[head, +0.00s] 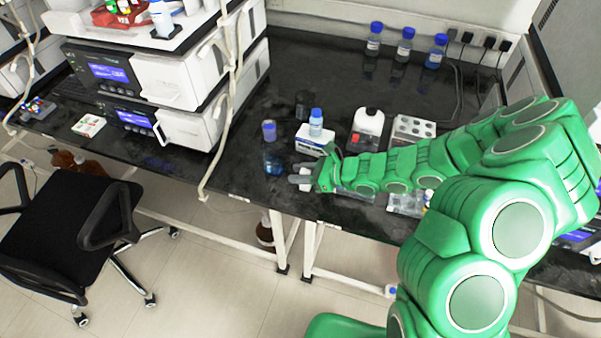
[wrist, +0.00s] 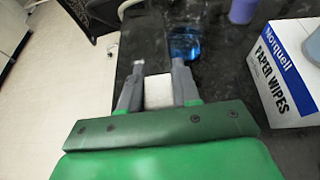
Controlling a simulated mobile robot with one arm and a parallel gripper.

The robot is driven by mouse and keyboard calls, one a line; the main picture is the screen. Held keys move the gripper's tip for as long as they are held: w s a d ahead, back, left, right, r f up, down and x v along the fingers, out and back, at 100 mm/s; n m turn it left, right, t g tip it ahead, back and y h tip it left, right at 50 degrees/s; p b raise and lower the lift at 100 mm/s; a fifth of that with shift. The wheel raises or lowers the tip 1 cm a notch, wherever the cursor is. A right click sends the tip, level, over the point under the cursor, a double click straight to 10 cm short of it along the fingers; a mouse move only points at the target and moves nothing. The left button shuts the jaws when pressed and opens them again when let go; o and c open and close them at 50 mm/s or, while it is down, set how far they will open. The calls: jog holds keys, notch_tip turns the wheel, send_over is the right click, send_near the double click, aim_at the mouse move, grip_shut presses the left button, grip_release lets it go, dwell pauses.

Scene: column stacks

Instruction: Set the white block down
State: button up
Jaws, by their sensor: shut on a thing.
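The white block (wrist: 158,91) sits between the two grey fingers of my gripper (wrist: 158,80) in the wrist view. The fingers are shut on it, one on each side. In the head view my gripper (head: 298,181) is at the front edge of the black bench (head: 240,180), and the block is mostly hidden by the fingers and arm. I cannot tell whether the block touches the bench top.
A beaker of blue liquid (wrist: 184,42) stands just beyond the fingertips. A paper wipes box (wrist: 285,75) is to the right, with a blue-capped bottle (head: 316,122) by it. The bench's front edge is close by.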

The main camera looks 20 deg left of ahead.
dwell(0.3)
jog(key=o, duration=1)
jog(key=shift+f, duration=0.1)
jog(key=shift+v, duration=6.1)
